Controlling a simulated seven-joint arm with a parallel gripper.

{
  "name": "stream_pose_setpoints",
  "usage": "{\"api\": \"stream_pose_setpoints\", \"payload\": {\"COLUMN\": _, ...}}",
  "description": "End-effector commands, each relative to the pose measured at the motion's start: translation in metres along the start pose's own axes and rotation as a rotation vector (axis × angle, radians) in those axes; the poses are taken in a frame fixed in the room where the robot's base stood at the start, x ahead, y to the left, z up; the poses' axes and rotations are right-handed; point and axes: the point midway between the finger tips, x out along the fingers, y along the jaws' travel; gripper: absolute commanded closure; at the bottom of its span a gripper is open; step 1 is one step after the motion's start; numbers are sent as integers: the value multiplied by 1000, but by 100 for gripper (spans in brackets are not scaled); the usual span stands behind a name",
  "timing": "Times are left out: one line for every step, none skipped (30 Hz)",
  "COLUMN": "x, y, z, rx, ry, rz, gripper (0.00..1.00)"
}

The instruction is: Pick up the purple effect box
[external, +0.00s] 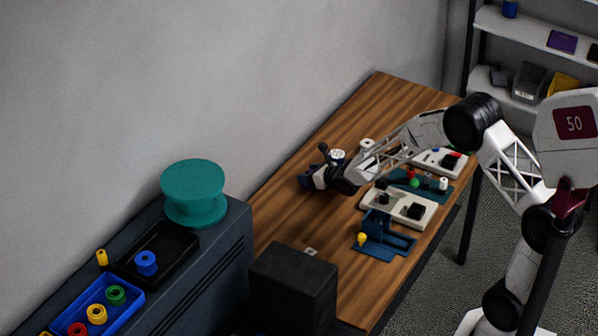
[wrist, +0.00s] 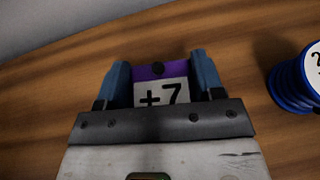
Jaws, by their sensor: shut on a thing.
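In the external view my gripper (external: 308,180) is low over the far left side of the wooden table. The box cannot be made out there. I cannot tell whether it touches the table.
A blue spool with a white numbered top (wrist: 296,82) stands close to the right of my gripper. Cream boards (external: 400,207) and a blue fixture (external: 384,240) lie on the table (external: 345,285). A black box (external: 293,290) stands at the near end. The wall is close behind.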

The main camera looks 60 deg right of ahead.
Motion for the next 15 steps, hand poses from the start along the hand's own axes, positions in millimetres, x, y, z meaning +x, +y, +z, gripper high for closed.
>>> {"api": "stream_pose_setpoints", "payload": {"x": 0, "y": 0, "z": 0, "rx": 0, "ry": 0, "rz": 0, "gripper": 61}}
{"api": "stream_pose_setpoints", "payload": {"x": 0, "y": 0, "z": 0, "rx": 0, "ry": 0, "rz": 0, "gripper": 65}}
{"api": "stream_pose_setpoints", "payload": {"x": 0, "y": 0, "z": 0, "rx": 0, "ry": 0, "rz": 0, "gripper": 66}}
{"api": "stream_pose_setpoints", "payload": {"x": 0, "y": 0, "z": 0, "rx": 0, "ry": 0, "rz": 0, "gripper": 66}}
{"api": "stream_pose_setpoints", "payload": {"x": 0, "y": 0, "z": 0, "rx": 0, "ry": 0, "rz": 0, "gripper": 66}}
{"api": "stream_pose_setpoints", "payload": {"x": 0, "y": 0, "z": 0, "rx": 0, "ry": 0, "rz": 0, "gripper": 66}}
{"api": "stream_pose_setpoints", "payload": {"x": 0, "y": 0, "z": 0, "rx": 0, "ry": 0, "rz": 0, "gripper": 66}}
{"api": "stream_pose_setpoints", "payload": {"x": 0, "y": 0, "z": 0, "rx": 0, "ry": 0, "rz": 0, "gripper": 66}}
{"api": "stream_pose_setpoints", "payload": {"x": 0, "y": 0, "z": 0, "rx": 0, "ry": 0, "rz": 0, "gripper": 66}}
{"api": "stream_pose_setpoints", "payload": {"x": 0, "y": 0, "z": 1, "rx": 0, "ry": -1, "rz": 0, "gripper": 66}}
{"api": "stream_pose_setpoints", "payload": {"x": 0, "y": 0, "z": 1, "rx": 0, "ry": -1, "rz": 0, "gripper": 66}}
{"api": "stream_pose_setpoints", "payload": {"x": -1, "y": 0, "z": 2, "rx": 0, "ry": -1, "rz": 0, "gripper": 66}}
{"api": "stream_pose_setpoints", "payload": {"x": -1, "y": 0, "z": 3, "rx": 0, "ry": -1, "rz": 0, "gripper": 66}}
{"api": "stream_pose_setpoints", "payload": {"x": -1, "y": 0, "z": 4, "rx": 0, "ry": -1, "rz": 0, "gripper": 66}}
{"api": "stream_pose_setpoints", "payload": {"x": -2, "y": 0, "z": 6, "rx": 0, "ry": -1, "rz": 0, "gripper": 66}}
